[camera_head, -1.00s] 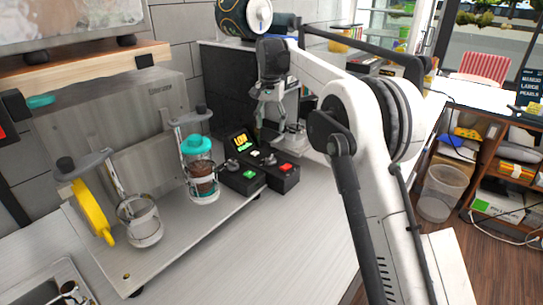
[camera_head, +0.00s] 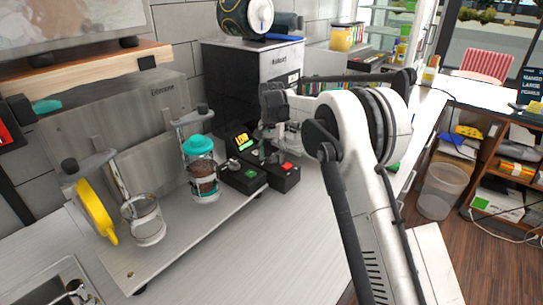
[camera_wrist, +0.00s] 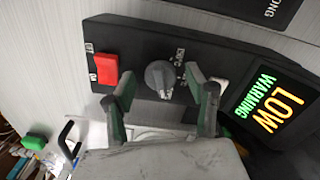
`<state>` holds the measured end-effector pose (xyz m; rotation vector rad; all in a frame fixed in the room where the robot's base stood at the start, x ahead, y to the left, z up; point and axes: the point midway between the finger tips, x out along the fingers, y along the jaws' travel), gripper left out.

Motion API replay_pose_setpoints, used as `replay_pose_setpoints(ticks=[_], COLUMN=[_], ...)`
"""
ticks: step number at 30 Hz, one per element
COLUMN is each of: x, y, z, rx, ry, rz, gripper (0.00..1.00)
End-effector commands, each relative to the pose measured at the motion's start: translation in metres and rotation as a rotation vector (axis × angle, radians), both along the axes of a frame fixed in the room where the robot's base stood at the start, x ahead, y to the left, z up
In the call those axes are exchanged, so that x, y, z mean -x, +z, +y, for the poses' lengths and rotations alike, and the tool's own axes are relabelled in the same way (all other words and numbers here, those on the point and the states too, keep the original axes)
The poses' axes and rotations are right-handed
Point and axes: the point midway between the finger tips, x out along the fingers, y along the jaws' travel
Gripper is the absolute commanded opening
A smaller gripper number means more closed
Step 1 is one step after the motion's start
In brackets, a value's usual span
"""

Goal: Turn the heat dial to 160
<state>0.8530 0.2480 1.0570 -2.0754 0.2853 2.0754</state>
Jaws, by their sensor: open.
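A black control box (camera_wrist: 220,50) carries a grey round dial (camera_wrist: 159,76) with markings beside it, a red switch (camera_wrist: 106,69) and a lit screen (camera_wrist: 270,107) reading LOW WARNING. I cannot read the dial's setting. My gripper (camera_wrist: 160,82) is open and empty, its two fingers apart, with the dial between the fingertips in the picture. I cannot tell whether either finger touches it. In the head view, my gripper (camera_head: 272,147) is low over the right part of the box, and the screen (camera_head: 242,142) shows at its left. The dial there is partly hidden.
A teal-lidded jar (camera_head: 202,170) stands left of the control box. A clear cup (camera_head: 145,218) and a yellow handle (camera_head: 95,208) are farther left. A black machine (camera_head: 240,85) stands behind. The counter front (camera_head: 260,250) is clear.

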Motion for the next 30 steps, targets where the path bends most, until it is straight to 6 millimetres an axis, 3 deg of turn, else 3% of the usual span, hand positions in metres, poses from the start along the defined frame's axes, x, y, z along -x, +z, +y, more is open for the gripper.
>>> replay_pose_setpoints(ticks=[8, 18, 30], x=[0.0, 0.0001, 0.0001], y=[-0.002, -0.0017, -0.003], z=[0.0, 0.0, -0.0004], rx=[0.0, 0.0, 0.0], ry=[0.0, 0.0, 0.072], rz=[0.0, 0.0, 0.0], gripper=[0.51, 0.08, 0.07])
